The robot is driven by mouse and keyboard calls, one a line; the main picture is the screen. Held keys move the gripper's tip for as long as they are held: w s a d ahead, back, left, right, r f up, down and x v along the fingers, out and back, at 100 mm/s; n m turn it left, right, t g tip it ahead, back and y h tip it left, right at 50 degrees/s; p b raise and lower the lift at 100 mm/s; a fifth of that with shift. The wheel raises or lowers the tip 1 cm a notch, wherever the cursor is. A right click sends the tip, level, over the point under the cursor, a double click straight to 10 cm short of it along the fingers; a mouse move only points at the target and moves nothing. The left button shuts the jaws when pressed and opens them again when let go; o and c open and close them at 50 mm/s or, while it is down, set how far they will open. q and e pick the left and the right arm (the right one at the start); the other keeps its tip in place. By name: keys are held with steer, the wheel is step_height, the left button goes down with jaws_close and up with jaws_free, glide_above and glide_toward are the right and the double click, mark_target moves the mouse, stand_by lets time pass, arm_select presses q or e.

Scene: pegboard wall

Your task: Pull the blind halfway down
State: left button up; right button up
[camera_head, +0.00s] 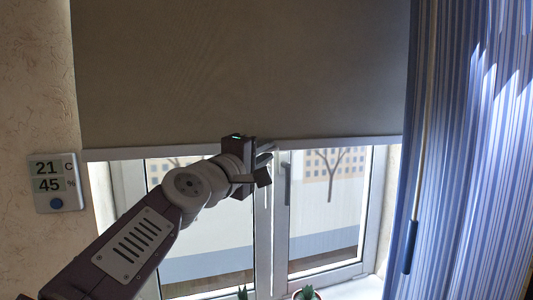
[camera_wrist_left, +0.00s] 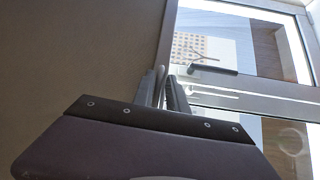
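The grey-brown roller blind (camera_head: 240,70) hangs over the upper part of the window. Its pale bottom bar (camera_head: 340,143) runs level across the panes. My left gripper (camera_head: 266,163) is at the middle of this bar, reaching up from the lower left. In the left wrist view the two fingers (camera_wrist_left: 165,92) are close together at the lower edge of the blind (camera_wrist_left: 80,50). A thin pale strip shows between them, which looks like the bottom bar. The contact itself is partly hidden by the fingers. My right gripper is in neither view.
The white-framed window (camera_head: 274,240) has a dark handle (camera_head: 287,183) just right of my gripper. Blue striped curtains (camera_head: 470,150) and a hanging wand (camera_head: 411,245) are on the right. A thermometer display (camera_head: 55,183) is on the left wall. A small potted plant (camera_head: 307,293) stands at the bottom.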

arm_select(q)
steer(key=b+v, duration=0.2)
steer(key=v, duration=0.6)
